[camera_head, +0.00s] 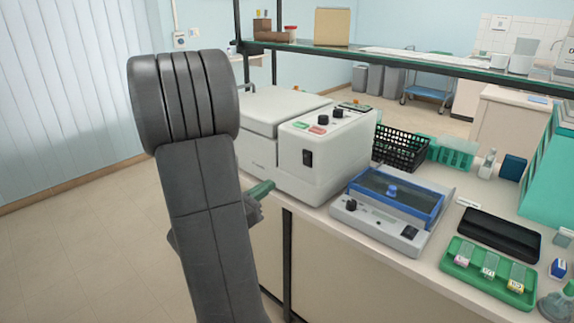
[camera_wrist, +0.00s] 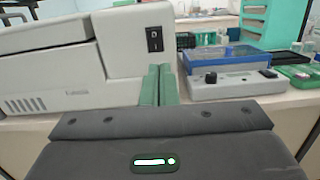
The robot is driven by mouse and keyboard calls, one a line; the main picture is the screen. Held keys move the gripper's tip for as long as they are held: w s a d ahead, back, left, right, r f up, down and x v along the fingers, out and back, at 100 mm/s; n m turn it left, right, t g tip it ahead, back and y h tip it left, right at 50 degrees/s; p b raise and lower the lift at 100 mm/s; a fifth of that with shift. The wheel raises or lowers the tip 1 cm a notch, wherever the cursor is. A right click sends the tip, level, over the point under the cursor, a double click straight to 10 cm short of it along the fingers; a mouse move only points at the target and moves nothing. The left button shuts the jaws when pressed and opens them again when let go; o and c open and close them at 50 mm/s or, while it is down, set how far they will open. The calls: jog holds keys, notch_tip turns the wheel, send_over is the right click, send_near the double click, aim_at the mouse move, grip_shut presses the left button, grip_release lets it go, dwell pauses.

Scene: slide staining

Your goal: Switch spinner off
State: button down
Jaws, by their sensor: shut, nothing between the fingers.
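The spinner seems to be the large light-grey machine (camera_head: 330,160) at the left end of the bench. Its front carries a black rocker switch (camera_head: 307,158), also in the wrist view (camera_wrist: 154,39). Black knobs and green and red buttons (camera_head: 317,129) sit on its sloped top. My gripper (camera_head: 262,190) has green fingers, shut together and empty. In the wrist view the gripper fingertips (camera_wrist: 158,68) point at the machine's front, below the switch. They appear apart from the switch; whether they touch the machine I cannot tell.
Right of the machine is a blue-framed device (camera_head: 390,205) with a knob and its own black switch (camera_head: 409,232). A black basket (camera_head: 400,148) stands behind it. A black tray (camera_head: 499,234) and a green slide tray (camera_head: 487,272) lie further right. A shelf (camera_head: 400,59) spans above the bench.

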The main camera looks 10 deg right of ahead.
aim_at(306, 156)
jog(key=shift+w+a, duration=0.25)
jog(key=shift+a, duration=0.15)
jog(key=shift+d, duration=0.15)
jog(key=p+x, duration=0.3)
jog(key=x, duration=1)
jog(key=shift+w+d+r, duration=0.15)
jog(key=shift+w+d, duration=0.1)
jog(key=shift+w, duration=0.1)
